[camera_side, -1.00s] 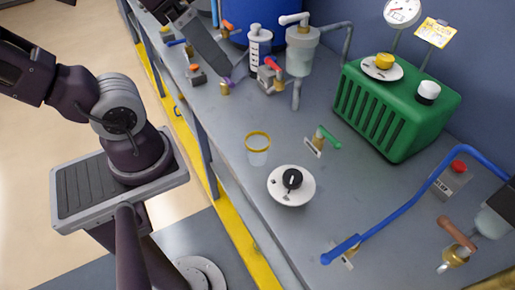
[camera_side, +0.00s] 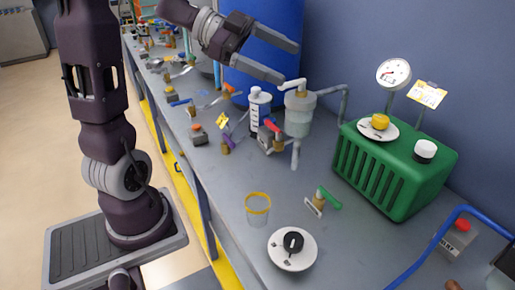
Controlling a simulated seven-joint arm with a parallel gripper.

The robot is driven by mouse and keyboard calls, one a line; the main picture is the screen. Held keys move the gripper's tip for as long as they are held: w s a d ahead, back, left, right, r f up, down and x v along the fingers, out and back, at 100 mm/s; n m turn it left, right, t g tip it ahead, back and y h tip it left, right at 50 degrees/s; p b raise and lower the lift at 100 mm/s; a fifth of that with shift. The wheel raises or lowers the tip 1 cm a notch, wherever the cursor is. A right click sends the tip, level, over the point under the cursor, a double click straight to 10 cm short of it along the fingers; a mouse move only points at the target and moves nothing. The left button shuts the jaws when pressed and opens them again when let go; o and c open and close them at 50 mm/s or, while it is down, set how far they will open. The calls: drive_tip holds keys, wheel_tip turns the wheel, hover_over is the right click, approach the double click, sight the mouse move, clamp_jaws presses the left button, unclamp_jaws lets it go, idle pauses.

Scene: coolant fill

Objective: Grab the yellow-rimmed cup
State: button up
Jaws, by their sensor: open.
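The yellow-rimmed cup (camera_side: 257,212) is a clear cup with a yellow rim. It stands upright near the front edge of the grey bench (camera_side: 226,176), just behind and left of a white round dial with a black knob (camera_side: 292,247). My gripper (camera_side: 290,62) is open and empty. It is up in the air at the top of the view, in front of the blue drum, well above and behind the cup. Nothing hides the cup.
A green ribbed box (camera_side: 390,170) with a gauge (camera_side: 393,73) stands at the right. A green-handled valve (camera_side: 322,202) is right of the cup. The bench left of the cup is clear.

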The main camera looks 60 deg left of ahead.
sight(267, 217)
drive_tip(key=s+f+g+h, duration=0.3)
drive_tip(key=s+f+g, duration=0.2)
drive_tip(key=s, duration=0.4)
drive_tip(key=shift+m, duration=0.3)
drive_tip(key=f, duration=3)
drive_tip(key=shift+w+d+f, duration=0.15)
drive_tip(key=shift+w, duration=0.15)
drive_tip(key=x, duration=0.6)
drive_tip(key=shift+w+d, duration=0.1)
drive_tip(key=shift+d, duration=0.05)
drive_tip(key=shift+w+d+f, duration=0.1)
drive_tip(key=shift+w+d, duration=0.05)
drive_tip(key=shift+d, duration=0.2)
drive_tip(key=c, duration=1.4)
